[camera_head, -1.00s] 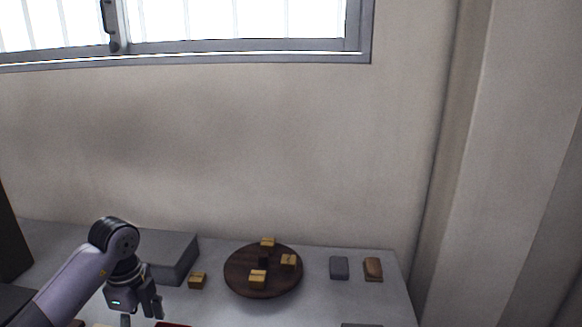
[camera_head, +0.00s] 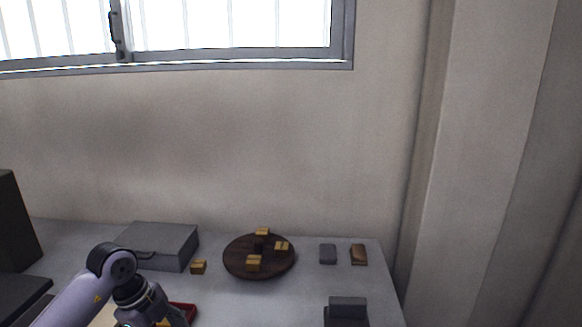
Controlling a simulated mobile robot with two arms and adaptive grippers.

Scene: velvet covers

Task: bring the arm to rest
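My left arm comes in from the lower left. Its gripper (camera_head: 155,318) points down at the bottom edge of the picture, in front of a red tray (camera_head: 186,309). The fingertips are cut off by the bottom edge, so I cannot tell whether they are open or shut. A bit of yellow shows in or by the red tray, close to the gripper. My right gripper is not in view.
A dark round board (camera_head: 236,262) carries several small yellow boxes; another yellow box (camera_head: 198,267) lies left of it. A grey case (camera_head: 165,242) stands behind my arm. A grey block (camera_head: 327,254), a brown block (camera_head: 358,255) and a dark grey stand (camera_head: 346,311) are at right.

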